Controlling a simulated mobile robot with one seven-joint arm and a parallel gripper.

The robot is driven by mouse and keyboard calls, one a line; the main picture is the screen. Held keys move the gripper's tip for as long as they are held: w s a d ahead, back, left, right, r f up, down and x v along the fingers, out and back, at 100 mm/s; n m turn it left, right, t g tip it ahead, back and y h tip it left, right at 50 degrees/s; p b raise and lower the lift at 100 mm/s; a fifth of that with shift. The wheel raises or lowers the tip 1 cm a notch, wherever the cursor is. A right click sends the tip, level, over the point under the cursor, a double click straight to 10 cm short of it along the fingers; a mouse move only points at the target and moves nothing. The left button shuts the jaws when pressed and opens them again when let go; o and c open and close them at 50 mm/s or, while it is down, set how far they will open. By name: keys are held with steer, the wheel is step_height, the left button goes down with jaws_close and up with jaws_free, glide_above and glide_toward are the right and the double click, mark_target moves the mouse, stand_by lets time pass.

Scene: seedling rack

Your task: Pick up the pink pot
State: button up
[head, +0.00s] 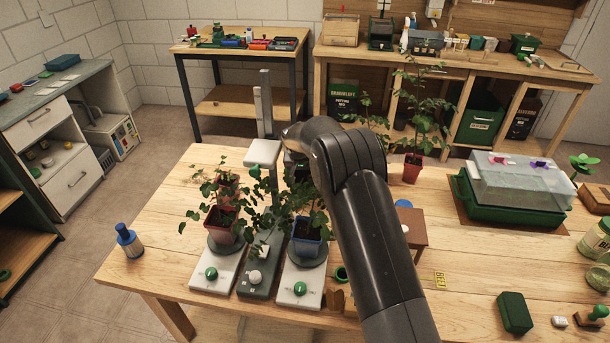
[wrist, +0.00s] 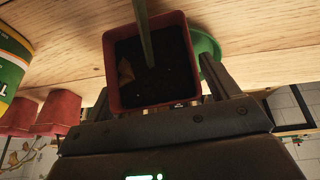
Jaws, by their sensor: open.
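In the wrist view a square pinkish-red pot (wrist: 112,72) holds dark soil and a thin green stem. It lies ahead of my open gripper (wrist: 160,88), with one finger near each side. I cannot tell whether the pot is between the fingers or just beyond them. In the head view my forearm hides the gripper's fingertips. That view shows a reddish pot (head: 222,228) with a plant on a left white stand, and a red pot (head: 412,170) with a tall plant on the table behind my arm. I cannot tell which pot the wrist view shows.
A blue pot (head: 308,246) stands near my arm. A green tray with a clear lid (head: 520,180) is at right. A blue bottle (head: 128,240) is at left. In the wrist view a green round thing (wrist: 207,47) is beside the pot, with red pots (wrist: 57,112) at left.

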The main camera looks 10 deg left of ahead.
steer(key=shift+c, duration=0.2)
steer(key=c, duration=1.2)
